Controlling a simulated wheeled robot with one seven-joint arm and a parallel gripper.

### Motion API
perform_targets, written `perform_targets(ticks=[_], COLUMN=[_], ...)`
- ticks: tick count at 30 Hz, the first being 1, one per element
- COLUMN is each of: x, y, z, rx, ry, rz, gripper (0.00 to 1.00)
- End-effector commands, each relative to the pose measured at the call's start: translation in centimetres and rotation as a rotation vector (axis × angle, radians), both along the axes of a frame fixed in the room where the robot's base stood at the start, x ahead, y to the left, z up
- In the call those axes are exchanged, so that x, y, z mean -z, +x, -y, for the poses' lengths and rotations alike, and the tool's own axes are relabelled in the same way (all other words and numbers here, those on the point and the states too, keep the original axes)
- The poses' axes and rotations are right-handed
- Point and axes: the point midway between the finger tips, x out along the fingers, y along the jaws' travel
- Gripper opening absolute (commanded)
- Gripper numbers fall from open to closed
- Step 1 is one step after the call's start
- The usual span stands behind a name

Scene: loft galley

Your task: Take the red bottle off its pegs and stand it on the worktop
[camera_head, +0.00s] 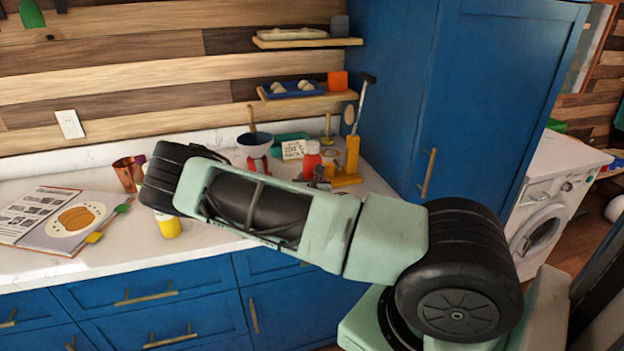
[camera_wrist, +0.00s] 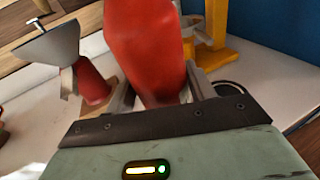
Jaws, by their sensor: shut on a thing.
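My gripper (camera_wrist: 162,92) is shut on the red bottle (camera_wrist: 150,42), with one finger on each side of it in the wrist view. The bottle's top runs out of that picture and its lower end is hidden by the gripper. In the head view a red bottle with a pale top (camera_head: 312,161) shows just behind my gripper (camera_head: 319,180), over the far right part of the white worktop (camera_head: 215,238). I cannot tell whether its base touches the worktop. No pegs show clearly near the bottle.
A yellow stand (camera_head: 351,160) is close on the bottle's right. A small sign (camera_head: 293,150) and another red item (camera_head: 257,163) below a bowl (camera_head: 254,145) are on its left. Shelves (camera_head: 308,42) hang above. A blue cabinet (camera_head: 400,100) borders the right.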

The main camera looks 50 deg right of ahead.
Motion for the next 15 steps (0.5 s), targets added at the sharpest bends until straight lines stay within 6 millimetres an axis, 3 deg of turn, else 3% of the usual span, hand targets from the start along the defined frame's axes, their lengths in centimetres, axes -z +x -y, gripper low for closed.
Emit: perform_targets(ticks=[1,3,15], x=[-0.12,-0.11,0.11], y=[0.02,0.01,-0.50], z=[0.03,0.03,-0.65], rx=[0.000,0.000,0.000], ry=[-0.002,-0.002,0.000], rz=[0.001,0.001,-0.003], gripper=[0.63,0.80,0.80])
